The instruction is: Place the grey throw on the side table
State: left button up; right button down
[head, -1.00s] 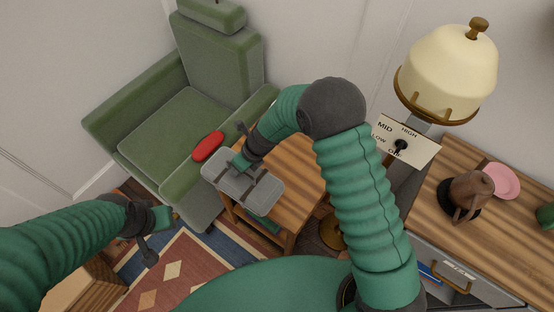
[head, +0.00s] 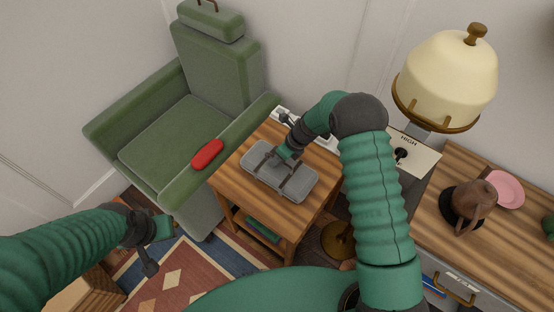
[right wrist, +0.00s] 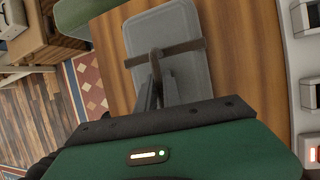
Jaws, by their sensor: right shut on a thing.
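The grey throw (head: 298,186) is a folded, rounded pad with dark straps around it. It lies flat over the top of the wooden side table (head: 258,197), within its edges; I cannot tell whether it touches the wood. My right gripper (head: 277,161) is shut on the throw's strap from above. In the right wrist view the throw (right wrist: 182,75) has wood around it, and the fingers (right wrist: 157,88) meet at the strap. My left gripper (head: 160,230) is low at the left, away from the throw; its jaws are unclear.
A green armchair (head: 170,140) with a red object (head: 208,154) on its arm stands left of the table. A patterned rug (head: 190,265) lies in front.

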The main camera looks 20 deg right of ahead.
jog(key=shift+a, duration=0.15)
jog(key=c, duration=1.5)
grip_release()
jog(key=shift+a, duration=0.35)
pick_arm(q)
jog(key=shift+a+f, duration=0.1)
jog(key=shift+a, duration=0.4)
jog(key=shift+d, duration=0.1)
pick_arm(e)
jog(key=shift+d, duration=0.15)
jog(key=shift+d+r, duration=0.15)
jog(key=s+d+r+n+p, duration=0.1)
jog(key=s+d+r, duration=0.1)
jog(key=r, duration=0.4)
jog(key=s+d+r, duration=0.1)
jog(key=d+r, duration=0.1)
jog(key=r, duration=0.3)
pick_arm(q)
jog(key=shift+d+r, duration=0.2)
jog(key=shift+r, duration=0.6)
pick_arm(e)
jog(key=s+r+n+h, duration=0.2)
jog(key=s+r+n, duration=0.1)
jog(key=s+n, duration=0.7)
jog(key=s+r+n+h, duration=0.2)
jog(key=s+r+n, duration=0.2)
jog(key=s+n, duration=0.6)
jog(key=n, duration=0.7)
jog(key=shift+s+n, duration=0.2)
jog(key=shift+n, duration=0.2)
